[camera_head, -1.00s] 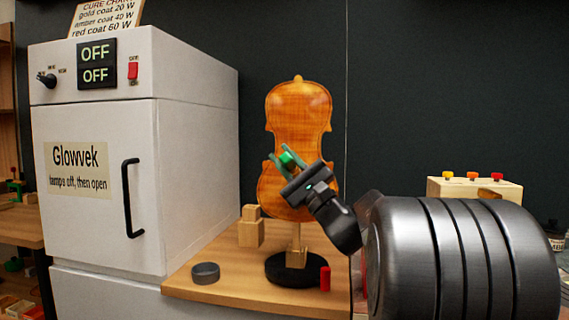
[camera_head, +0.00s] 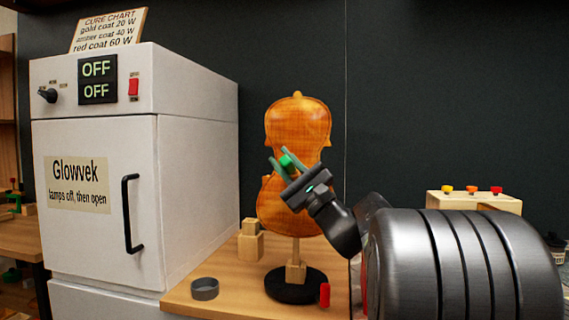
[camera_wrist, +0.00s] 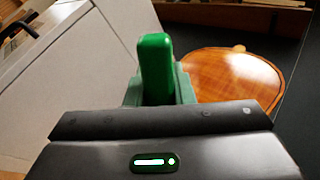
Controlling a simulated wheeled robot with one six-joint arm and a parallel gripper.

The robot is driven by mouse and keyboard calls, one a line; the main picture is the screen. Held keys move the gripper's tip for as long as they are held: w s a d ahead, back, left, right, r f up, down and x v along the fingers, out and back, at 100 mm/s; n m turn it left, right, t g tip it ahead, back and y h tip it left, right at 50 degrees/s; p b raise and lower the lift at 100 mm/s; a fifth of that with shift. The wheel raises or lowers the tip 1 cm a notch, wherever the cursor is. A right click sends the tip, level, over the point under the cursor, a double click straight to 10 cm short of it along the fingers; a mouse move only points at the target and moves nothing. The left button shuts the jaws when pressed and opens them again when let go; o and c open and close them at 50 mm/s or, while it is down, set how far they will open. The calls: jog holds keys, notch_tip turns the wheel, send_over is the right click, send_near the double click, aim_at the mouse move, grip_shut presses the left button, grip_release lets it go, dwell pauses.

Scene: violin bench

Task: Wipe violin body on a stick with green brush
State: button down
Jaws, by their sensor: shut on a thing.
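The violin body (camera_head: 297,122) is orange-brown and stands upright on a stick in a round black base (camera_head: 290,290) on the bench. My gripper (camera_head: 284,160) is in front of its waist, shut on the green brush (camera_head: 289,163). In the wrist view the green brush (camera_wrist: 155,65) rises between the fingers, and the violin body (camera_wrist: 235,78) lies beyond it to the right. The brush's working end is hidden, so I cannot tell whether it touches the wood.
A white Glowvek cabinet (camera_head: 190,200), its door shut and both displays reading OFF, stands at left. Small wooden blocks (camera_head: 250,246), a dark grey ring (camera_head: 205,289) and a red cylinder (camera_head: 324,295) sit on the wooden bench (camera_head: 235,300). A rack with coloured knobs (camera_head: 472,200) is at right.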

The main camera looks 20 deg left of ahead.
notch_tip(320, 180, down, 8)
jog(key=b, duration=0.4)
jog(key=shift+s, duration=0.3)
dwell(0.3)
jog(key=shift+d, duration=0.1)
jog(key=shift+s+d+r, duration=0.1)
jog(key=shift+s+d, duration=0.1)
jog(key=shift+s, duration=0.75)
jog(key=shift+s+d+r, duration=0.1)
jog(key=shift+s+d, duration=0.15)
jog(key=shift+s, duration=0.75)
jog(key=shift+s+d, duration=0.2)
jog(key=shift+s, duration=0.75)
jog(key=shift+s, duration=0.1)
jog(key=s, duration=0.2)
jog(key=shift+s+d+r, duration=0.1)
jog(key=shift+s+d, duration=0.25)
jog(key=shift+t, duration=0.3)
